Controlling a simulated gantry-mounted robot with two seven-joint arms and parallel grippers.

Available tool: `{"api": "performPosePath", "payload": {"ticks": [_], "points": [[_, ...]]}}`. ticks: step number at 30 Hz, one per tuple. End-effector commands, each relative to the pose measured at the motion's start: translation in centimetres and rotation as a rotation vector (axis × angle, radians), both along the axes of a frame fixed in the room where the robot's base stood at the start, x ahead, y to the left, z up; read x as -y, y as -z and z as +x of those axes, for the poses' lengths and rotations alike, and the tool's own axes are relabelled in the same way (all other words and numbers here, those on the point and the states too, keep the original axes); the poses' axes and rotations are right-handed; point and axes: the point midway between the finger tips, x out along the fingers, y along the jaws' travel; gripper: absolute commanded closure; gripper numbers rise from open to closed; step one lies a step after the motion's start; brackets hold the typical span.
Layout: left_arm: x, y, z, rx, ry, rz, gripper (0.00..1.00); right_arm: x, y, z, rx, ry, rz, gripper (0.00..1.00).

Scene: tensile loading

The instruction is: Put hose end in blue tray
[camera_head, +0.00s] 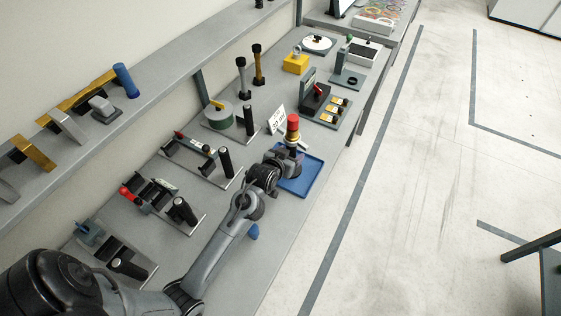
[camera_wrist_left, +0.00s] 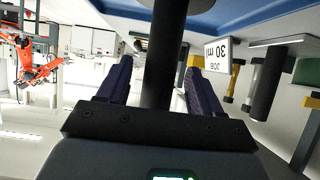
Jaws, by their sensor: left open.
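The blue tray (camera_head: 318,170) lies flat at the bench's front edge, and part of it shows along the top of the left wrist view (camera_wrist_left: 225,18). A red-topped piece with a brass-coloured collar (camera_head: 292,122), apparently the hose end, stands upright at the tray's back left. My left gripper (camera_head: 288,152) is beside it, over the tray's left part. In the left wrist view a dark cylinder (camera_wrist_left: 165,55) runs between the open fingers, with a gap visible at the right finger. The arm hides its lower part in the head view. My right gripper is not in view.
A white sign (camera_head: 276,119) stands close behind the tray. Fixtures with black handles (camera_head: 224,160) line the bench to the left. A stand with several small yellow-labelled items (camera_head: 332,108) is beyond the tray.

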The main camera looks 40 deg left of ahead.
Motion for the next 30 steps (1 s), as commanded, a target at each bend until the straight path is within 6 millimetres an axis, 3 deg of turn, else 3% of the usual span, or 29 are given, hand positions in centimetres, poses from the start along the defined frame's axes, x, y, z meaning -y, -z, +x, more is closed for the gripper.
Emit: {"api": "performPosePath", "payload": {"ticks": [15, 21, 30], "points": [[2.0, -4.3, -7.5, 0.000, 0.000, 0.000, 0.34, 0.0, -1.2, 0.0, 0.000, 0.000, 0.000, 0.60], [2.4, -5.0, -8.8, -0.001, 0.000, 0.000, 0.34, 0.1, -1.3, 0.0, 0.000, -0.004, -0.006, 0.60], [2.4, -5.2, -9.0, -0.001, 0.000, -0.001, 0.34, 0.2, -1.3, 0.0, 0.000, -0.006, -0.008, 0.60]]}}
